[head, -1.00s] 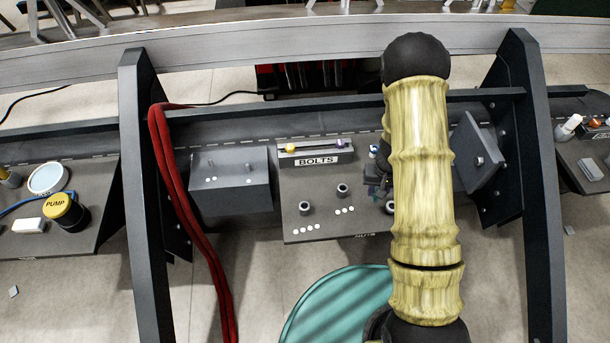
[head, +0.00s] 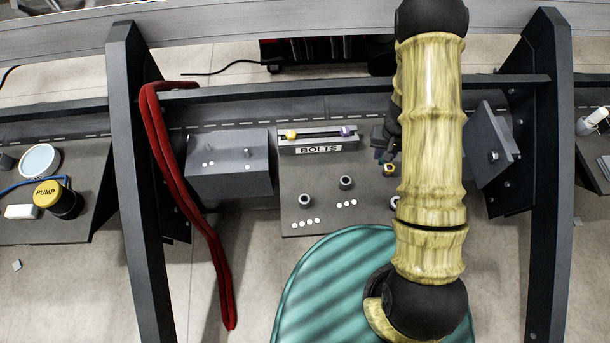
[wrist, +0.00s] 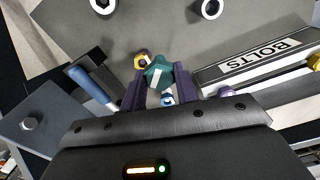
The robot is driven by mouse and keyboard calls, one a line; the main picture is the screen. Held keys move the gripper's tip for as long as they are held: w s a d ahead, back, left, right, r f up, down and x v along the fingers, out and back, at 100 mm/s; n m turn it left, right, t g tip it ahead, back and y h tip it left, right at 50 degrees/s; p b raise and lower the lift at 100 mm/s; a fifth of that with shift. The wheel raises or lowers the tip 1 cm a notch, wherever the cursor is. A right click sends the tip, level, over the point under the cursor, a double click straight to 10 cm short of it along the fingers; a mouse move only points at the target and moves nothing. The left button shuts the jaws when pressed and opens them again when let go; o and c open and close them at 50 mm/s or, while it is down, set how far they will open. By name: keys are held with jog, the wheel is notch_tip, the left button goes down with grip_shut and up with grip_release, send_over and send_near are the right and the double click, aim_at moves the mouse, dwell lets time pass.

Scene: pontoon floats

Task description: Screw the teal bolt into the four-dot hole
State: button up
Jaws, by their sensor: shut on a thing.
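The teal bolt (wrist: 157,72) sits between the two purple fingers of my gripper (wrist: 158,88) in the wrist view. The gripper is shut on it. In the head view my gripper (head: 384,157) is right of the BOLTS rack, above the grey panel, and mostly hidden behind my arm; the bolt cannot be made out clearly there. The four-dot hole is the dark collar (head: 305,200) at the front left of the panel, with white dots below it. The gripper is apart from it, to its right and farther back. This hole does not show in the wrist view.
The BOLTS rack (head: 318,142) holds a yellow bolt (head: 291,135) and a purple one (head: 347,130). Another collar (head: 345,183) stands mid-panel; a third is partly behind my arm. A grey box (head: 230,170) stands left.

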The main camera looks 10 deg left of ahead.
jog(key=shift+a+m, duration=0.4)
jog(key=shift+a, duration=0.1)
jog(key=s+a+m+b, duration=0.1)
jog(key=s+a+m, duration=0.3)
jog(key=a+m, duration=0.3)
jog(key=s+a+r+m+b, duration=0.1)
jog(key=s+a+m, duration=0.3)
jog(key=a+m, duration=0.3)
jog(key=s+a+m+b, duration=0.2)
jog(key=s+a+m, duration=0.3)
jog(key=m, duration=0.7)
jog(key=shift+a+r+m, duration=0.25)
jog(key=shift+a+m, duration=0.05)
jog(key=shift+a, duration=0.8)
jog(key=shift+f+b, duration=2.05)
jog(key=shift+f, duration=0.9)
jog(key=shift+f+b, duration=1.1)
jog(key=shift+f, duration=1)
